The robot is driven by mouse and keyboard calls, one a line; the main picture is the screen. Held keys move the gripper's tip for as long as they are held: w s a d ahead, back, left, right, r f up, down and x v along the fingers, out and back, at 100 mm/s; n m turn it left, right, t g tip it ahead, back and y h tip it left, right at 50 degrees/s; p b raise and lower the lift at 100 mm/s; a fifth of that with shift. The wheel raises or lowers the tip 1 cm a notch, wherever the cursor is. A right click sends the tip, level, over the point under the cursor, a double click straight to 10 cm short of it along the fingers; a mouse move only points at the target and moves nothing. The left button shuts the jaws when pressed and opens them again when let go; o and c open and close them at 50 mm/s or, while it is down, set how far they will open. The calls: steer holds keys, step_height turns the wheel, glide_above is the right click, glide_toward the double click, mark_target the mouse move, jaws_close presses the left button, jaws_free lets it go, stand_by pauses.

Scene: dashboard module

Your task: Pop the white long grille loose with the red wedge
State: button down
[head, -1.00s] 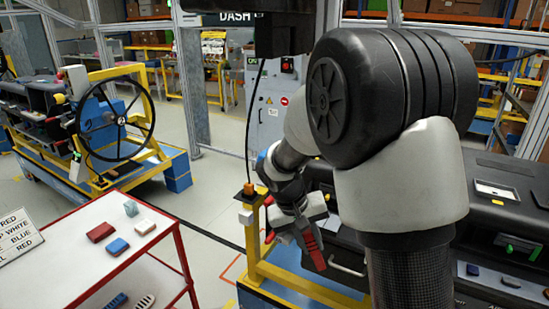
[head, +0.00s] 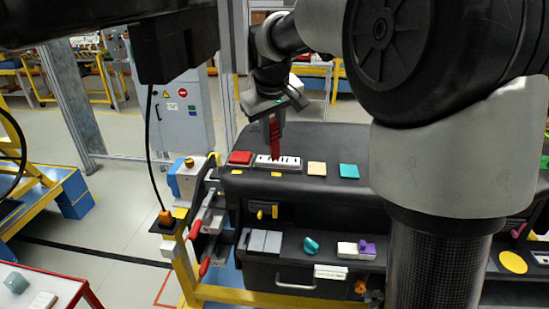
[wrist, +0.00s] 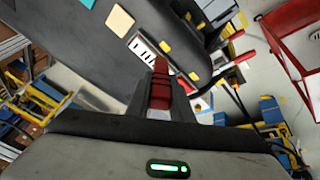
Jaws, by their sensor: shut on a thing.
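The white long grille (head: 265,161), with dark slots, lies on the black dashboard top (head: 310,138). It also shows in the wrist view (wrist: 141,47). My gripper (head: 272,112) is shut on the red wedge (head: 274,137) above the dashboard. The wedge points down, and its lower tip overlaps the grille in the head view. In the wrist view the red wedge (wrist: 160,88) stands between my fingers, its tip close to the grille's near end. I cannot tell whether the tip touches the grille. The grille looks seated flat.
A red tile (head: 240,158) lies left of the grille; a cream tile (head: 316,168) and teal tile (head: 348,171) lie right. Red-handled tools (head: 203,262) hang at the dashboard's left end. A red-edged table (head: 75,290) stands at lower left.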

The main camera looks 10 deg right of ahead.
mark_target(274, 149)
steer(key=shift+w+d+r, duration=0.3)
steer(key=shift+w+r, duration=0.2)
steer(key=shift+r, duration=0.25)
steer(key=shift+f+b, duration=1.8)
steer(key=shift+f, duration=1.15)
steer(key=shift+s+f, duration=0.15)
steer(key=shift+f, duration=0.25)
step_height(274, 149, up, 5)
steer(key=p, duration=0.3)
steer(key=shift+f, duration=0.1)
steer(key=shift+r+p, duration=0.35)
steer(key=shift+r, duration=0.85)
